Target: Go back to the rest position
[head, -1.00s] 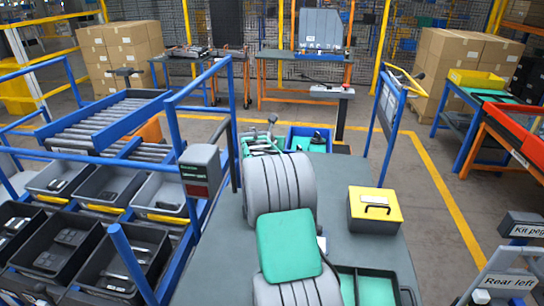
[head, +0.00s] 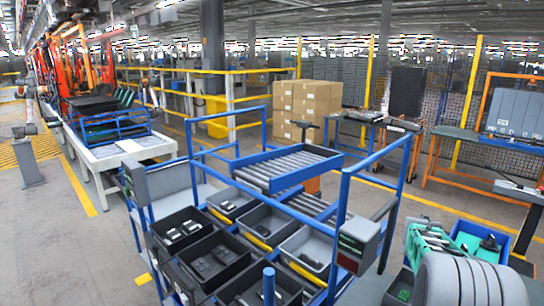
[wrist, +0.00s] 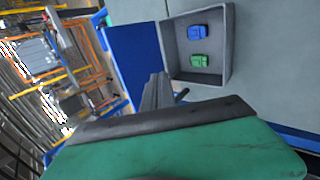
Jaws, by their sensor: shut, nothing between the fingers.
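My gripper (wrist: 158,94) shows in the wrist view as dark grey fingers, closed together and holding nothing. It is beyond a green surface with a dark edge that fills the lower part of that view. The fingers point toward a grey tray (wrist: 229,70) and appear apart from it, though the gap is hard to judge. A blue piece (wrist: 197,32) and a green piece (wrist: 199,60) lie in the tray. The gripper does not show in the head view.
A blue-framed rack (head: 350,200) with rollers (head: 290,168) and grey bins (head: 238,202) stands close in front. A white table (head: 110,155) is at left, and stacked cartons (head: 305,105) are behind. Open floor (head: 75,250) lies at lower left.

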